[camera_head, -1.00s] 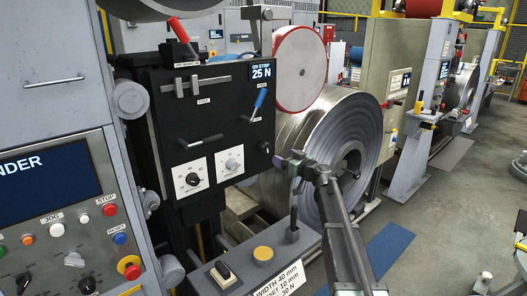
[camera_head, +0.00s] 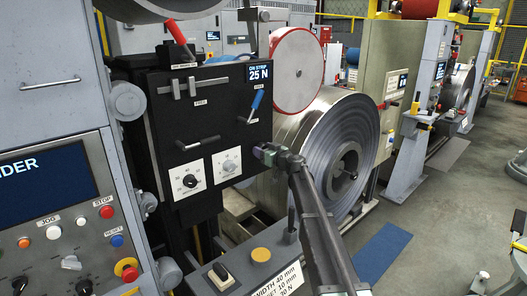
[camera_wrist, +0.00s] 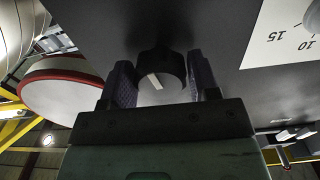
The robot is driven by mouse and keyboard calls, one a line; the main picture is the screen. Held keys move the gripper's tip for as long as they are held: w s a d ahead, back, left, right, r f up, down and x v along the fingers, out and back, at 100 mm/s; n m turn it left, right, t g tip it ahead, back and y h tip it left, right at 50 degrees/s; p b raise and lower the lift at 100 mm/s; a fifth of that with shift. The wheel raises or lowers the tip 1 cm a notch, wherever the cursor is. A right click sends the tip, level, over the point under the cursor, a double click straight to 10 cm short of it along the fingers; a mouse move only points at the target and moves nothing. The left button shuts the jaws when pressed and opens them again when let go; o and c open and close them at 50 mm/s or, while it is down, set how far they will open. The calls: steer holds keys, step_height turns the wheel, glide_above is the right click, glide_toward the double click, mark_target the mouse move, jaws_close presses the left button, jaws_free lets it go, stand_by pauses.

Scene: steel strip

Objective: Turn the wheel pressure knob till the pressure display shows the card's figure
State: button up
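My gripper (camera_head: 263,155) is at the lower right edge of the black panel (camera_head: 230,125). In the wrist view, the two fingers of my gripper (camera_wrist: 163,72) stand on either side of a black knob (camera_wrist: 164,60) with a white mark. The fingers lie very close to its sides; I cannot tell whether they touch it. In the head view this knob is hidden behind my gripper. The pressure display (camera_head: 261,73) reads "ON STRIP 25 N". The card (camera_head: 277,281) is partly hidden by my arm; its lines include width 40 mm and a figure in N.
Left of my gripper, the panel has a black dial (camera_head: 190,181) and a pale dial (camera_head: 228,163) on white plates. A blue-handled lever (camera_head: 257,101) is above. A steel coil (camera_head: 330,130) and a red-rimmed wheel (camera_head: 297,70) stand behind. A black lever (camera_head: 291,222) rises below.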

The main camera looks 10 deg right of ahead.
steer(key=c, duration=0.5)
steer(key=shift+m, duration=0.3)
steer(key=shift+m, duration=2.8)
steer(key=o, duration=0.9)
steer(key=shift+s, duration=0.15)
